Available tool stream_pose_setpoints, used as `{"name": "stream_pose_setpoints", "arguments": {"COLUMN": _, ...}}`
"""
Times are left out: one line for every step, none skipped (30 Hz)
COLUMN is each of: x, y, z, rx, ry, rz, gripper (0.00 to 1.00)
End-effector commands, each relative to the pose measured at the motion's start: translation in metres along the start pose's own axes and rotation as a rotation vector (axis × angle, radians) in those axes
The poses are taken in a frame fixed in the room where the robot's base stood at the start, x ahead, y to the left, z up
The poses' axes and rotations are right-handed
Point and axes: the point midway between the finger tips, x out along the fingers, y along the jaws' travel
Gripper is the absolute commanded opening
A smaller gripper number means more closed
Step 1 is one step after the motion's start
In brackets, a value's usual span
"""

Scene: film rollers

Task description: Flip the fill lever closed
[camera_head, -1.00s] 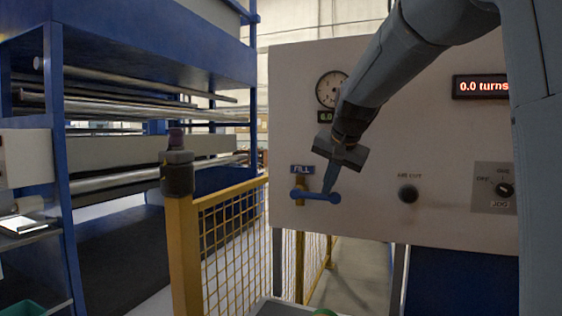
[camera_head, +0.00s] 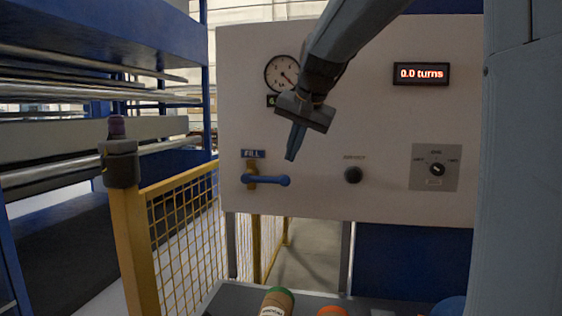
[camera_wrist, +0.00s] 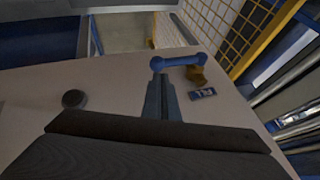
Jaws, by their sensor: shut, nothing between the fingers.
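The fill lever (camera_head: 266,180) is a blue bar with rounded ends, lying about horizontal across a brass-coloured valve body (camera_head: 251,170) under the FILL label (camera_head: 253,154) on the pale panel. It also shows in the wrist view (camera_wrist: 178,64), with its label (camera_wrist: 202,93) beside it. My gripper (camera_head: 291,157) is shut and empty. In the head view its blue-grey tips point down, just above the lever's right end, with a small gap. In the wrist view the tips (camera_wrist: 160,77) appear just by one lever end; depth there is hard to judge.
The panel also carries a round gauge (camera_head: 283,73), a dark air-out knob (camera_head: 353,175), a selector switch (camera_head: 437,168) and a red "0.0 turns" display (camera_head: 421,74). A yellow mesh fence (camera_head: 181,245) stands left. A bench with bottles (camera_head: 276,302) is below.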

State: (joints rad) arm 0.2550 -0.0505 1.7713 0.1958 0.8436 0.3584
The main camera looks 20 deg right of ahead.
Motion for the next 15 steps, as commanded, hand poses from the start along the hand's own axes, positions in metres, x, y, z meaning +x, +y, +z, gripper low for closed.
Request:
{"name": "stream_pose_setpoints", "arguments": {"x": -0.007, "y": 0.007, "z": 0.000, "rx": 0.004, "ry": 0.003, "rz": -0.001, "gripper": 0.00}}
{"name": "stream_pose_setpoints", "arguments": {"x": -0.011, "y": 0.010, "z": 0.001, "rx": 0.003, "ry": 0.003, "rz": -0.001, "gripper": 0.00}}
{"name": "stream_pose_setpoints", "arguments": {"x": -0.016, "y": 0.014, "z": 0.001, "rx": 0.003, "ry": 0.004, "rz": -0.001, "gripper": 0.00}}
{"name": "stream_pose_setpoints", "arguments": {"x": -0.019, "y": 0.017, "z": 0.002, "rx": 0.004, "ry": 0.004, "rz": 0.000, "gripper": 0.00}}
{"name": "stream_pose_setpoints", "arguments": {"x": -0.023, "y": 0.019, "z": 0.002, "rx": 0.004, "ry": 0.003, "rz": 0.000, "gripper": 0.00}}
{"name": "stream_pose_setpoints", "arguments": {"x": -0.026, "y": 0.022, "z": 0.002, "rx": 0.003, "ry": 0.004, "rz": -0.001, "gripper": 0.00}}
{"name": "stream_pose_setpoints", "arguments": {"x": -0.029, "y": 0.023, "z": 0.002, "rx": 0.003, "ry": 0.004, "rz": -0.001, "gripper": 0.00}}
{"name": "stream_pose_setpoints", "arguments": {"x": -0.031, "y": 0.025, "z": 0.002, "rx": 0.003, "ry": 0.004, "rz": -0.001, "gripper": 0.00}}
{"name": "stream_pose_setpoints", "arguments": {"x": -0.033, "y": 0.026, "z": 0.003, "rx": 0.004, "ry": 0.003, "rz": -0.001, "gripper": 0.00}}
{"name": "stream_pose_setpoints", "arguments": {"x": -0.034, "y": 0.027, "z": 0.003, "rx": 0.004, "ry": 0.003, "rz": -0.001, "gripper": 0.00}}
{"name": "stream_pose_setpoints", "arguments": {"x": -0.035, "y": 0.028, "z": 0.003, "rx": 0.005, "ry": 0.003, "rz": -0.001, "gripper": 0.00}}
{"name": "stream_pose_setpoints", "arguments": {"x": -0.036, "y": 0.029, "z": 0.003, "rx": 0.004, "ry": 0.002, "rz": -0.001, "gripper": 0.00}}
{"name": "stream_pose_setpoints", "arguments": {"x": -0.036, "y": 0.029, "z": 0.003, "rx": 0.004, "ry": 0.002, "rz": -0.001, "gripper": 0.00}}
{"name": "stream_pose_setpoints", "arguments": {"x": -0.036, "y": 0.029, "z": 0.003, "rx": 0.004, "ry": 0.002, "rz": -0.001, "gripper": 0.00}}
{"name": "stream_pose_setpoints", "arguments": {"x": -0.036, "y": 0.029, "z": 0.003, "rx": 0.004, "ry": 0.002, "rz": -0.001, "gripper": 0.00}}
